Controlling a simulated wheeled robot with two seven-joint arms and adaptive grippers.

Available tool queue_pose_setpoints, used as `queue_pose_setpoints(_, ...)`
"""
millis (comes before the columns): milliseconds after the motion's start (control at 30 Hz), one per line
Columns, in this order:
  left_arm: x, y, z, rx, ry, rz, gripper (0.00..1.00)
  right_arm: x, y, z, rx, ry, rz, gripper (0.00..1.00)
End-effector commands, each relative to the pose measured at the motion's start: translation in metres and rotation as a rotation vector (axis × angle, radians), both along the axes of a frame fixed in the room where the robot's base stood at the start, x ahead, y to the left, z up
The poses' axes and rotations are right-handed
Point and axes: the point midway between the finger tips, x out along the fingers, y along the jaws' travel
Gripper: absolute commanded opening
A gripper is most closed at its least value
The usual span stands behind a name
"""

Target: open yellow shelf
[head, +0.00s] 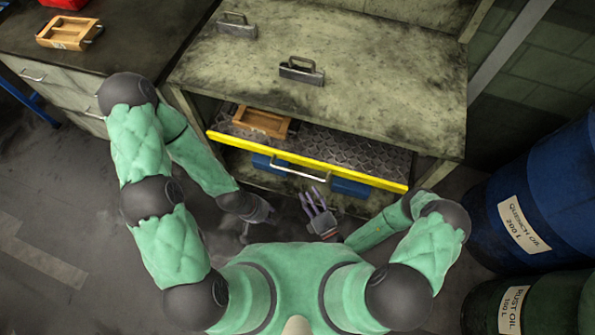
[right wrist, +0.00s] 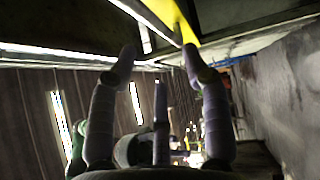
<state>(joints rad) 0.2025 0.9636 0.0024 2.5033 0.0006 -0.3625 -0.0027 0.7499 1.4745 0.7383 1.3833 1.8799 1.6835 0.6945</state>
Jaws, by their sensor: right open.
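The yellow shelf's front edge (head: 352,170) runs slantwise under the bench top in the head view, and its dark patterned surface (head: 356,149) shows behind it. A silver bar handle (head: 300,172) is on the front. My right gripper (head: 315,197) is open and empty, its purple fingers pointing up just below the handle. In the right wrist view the yellow front (right wrist: 184,18) is at the top, close to the open fingertips. My left gripper (head: 268,214) is lower left of the handle, apart from it; its fingers are too small and dark to read.
A wooden tray (head: 261,122) rests on the shelf's left part. Blue bins (head: 350,187) stand below it. The worn bench top (head: 380,90) overhangs the shelf and carries metal handled blocks (head: 301,72). Blue (head: 545,205) and green (head: 540,303) barrels stand at the right.

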Motion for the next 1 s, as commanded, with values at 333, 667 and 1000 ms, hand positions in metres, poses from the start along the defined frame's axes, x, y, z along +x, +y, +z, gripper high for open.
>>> queue_pose_setpoints(333, 0.000, 0.000, -0.002, 0.000, 0.000, 0.000, 0.40, 0.023, 0.014, 0.004, 0.000, -0.003, 0.005, 0.49)
queue_pose_setpoints(667, 0.000, 0.000, -0.006, 0.000, 0.000, 0.000, 0.40, 0.058, 0.032, 0.009, -0.002, -0.004, 0.006, 0.49)
queue_pose_setpoints(1000, 0.000, 0.000, -0.011, 0.000, 0.000, 0.000, 0.40, 0.088, 0.047, 0.014, -0.001, -0.003, 0.003, 0.49)
